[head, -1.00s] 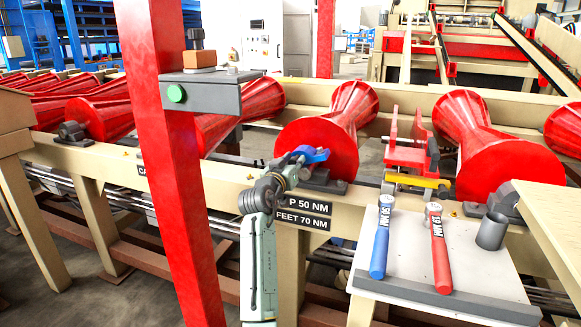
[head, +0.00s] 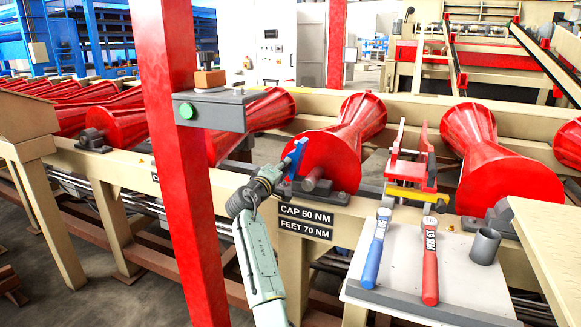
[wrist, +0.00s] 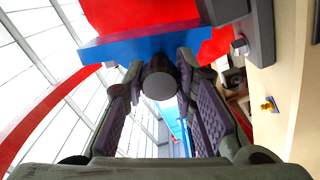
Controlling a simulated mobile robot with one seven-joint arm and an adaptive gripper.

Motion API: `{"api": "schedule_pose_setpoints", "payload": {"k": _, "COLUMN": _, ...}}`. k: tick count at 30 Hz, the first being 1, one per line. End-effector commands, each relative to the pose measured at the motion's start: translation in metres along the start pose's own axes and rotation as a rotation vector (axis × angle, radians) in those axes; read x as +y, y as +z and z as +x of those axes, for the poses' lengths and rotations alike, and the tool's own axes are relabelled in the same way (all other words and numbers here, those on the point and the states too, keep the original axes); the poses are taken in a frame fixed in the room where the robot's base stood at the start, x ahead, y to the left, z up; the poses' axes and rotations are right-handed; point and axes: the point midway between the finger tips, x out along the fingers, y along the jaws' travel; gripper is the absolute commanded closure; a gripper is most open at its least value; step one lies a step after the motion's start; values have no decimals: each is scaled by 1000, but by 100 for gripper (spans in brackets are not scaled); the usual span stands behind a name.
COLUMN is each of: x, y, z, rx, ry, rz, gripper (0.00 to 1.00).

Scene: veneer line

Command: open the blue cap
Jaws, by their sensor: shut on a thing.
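The blue cap (head: 297,158) stands steeply tilted at the left of the near roller's grey bearing block (head: 330,198), swung up off the shaft (head: 313,180), whose end shows bare. In the wrist view the cap (wrist: 130,48) is a blue bar across the top, with a round grey knob (wrist: 160,80) below it. My gripper (head: 283,172) is at the cap's left side. In the wrist view its two fingers (wrist: 160,92) are closed on the knob from both sides. Whether the cap still joins the block is hidden.
A red post (head: 180,150) stands close left of my arm, with a grey button box (head: 212,112) on it. A board (head: 440,272) at the right holds a blue wrench (head: 377,245), a red wrench (head: 430,260) and a grey cup (head: 485,246). A red clamp (head: 410,165) stands behind it.

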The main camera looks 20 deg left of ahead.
Motion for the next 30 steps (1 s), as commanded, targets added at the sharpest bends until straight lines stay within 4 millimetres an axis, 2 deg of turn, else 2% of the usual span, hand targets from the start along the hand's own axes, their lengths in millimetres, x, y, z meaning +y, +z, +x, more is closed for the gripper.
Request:
{"api": "schedule_pose_setpoints", "payload": {"k": 6, "x": -4, "y": -9, "z": 0, "rx": 4, "ry": 1, "rz": -160, "gripper": 100}}
{"api": "schedule_pose_setpoints", "payload": {"k": 13, "x": -10, "y": -13, "z": 0, "rx": 4, "ry": 1, "rz": -269, "gripper": 100}}
{"api": "schedule_pose_setpoints", "payload": {"k": 30, "x": -14, "y": -15, "z": -1, "rx": 7, "ry": 0, "rz": -324, "gripper": 100}}
